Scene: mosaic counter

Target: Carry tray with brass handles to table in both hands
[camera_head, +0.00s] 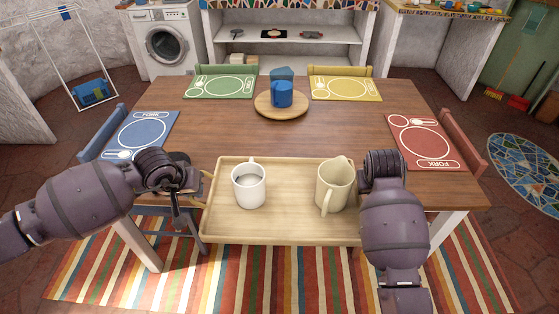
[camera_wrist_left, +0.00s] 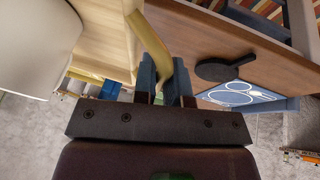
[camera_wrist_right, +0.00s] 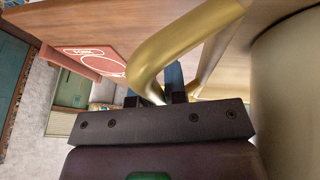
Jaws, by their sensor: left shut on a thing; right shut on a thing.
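A light wooden tray (camera_head: 285,229) is at the near edge of the brown table (camera_head: 350,120) in the head view. Its far part overlaps the tabletop in the picture, and its near part is in front of the edge; I cannot tell whether it touches the table. A white mug (camera_head: 249,187) and a cream jug (camera_head: 333,184) stand upright on it. My left gripper (camera_wrist_left: 165,85) is shut on the left brass handle (camera_wrist_left: 152,45). My right gripper (camera_wrist_right: 158,85) is shut on the right brass handle (camera_wrist_right: 180,42); in the head view my arm hides that handle.
A round wooden board (camera_head: 262,104) with blue cups (camera_head: 282,94) stands at the table's middle back. Green (camera_head: 219,87), yellow (camera_head: 346,88), blue (camera_head: 142,134) and red (camera_head: 424,142) placemats lie around the edges. The tabletop between the board and tray is bare. Chairs surround the table.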

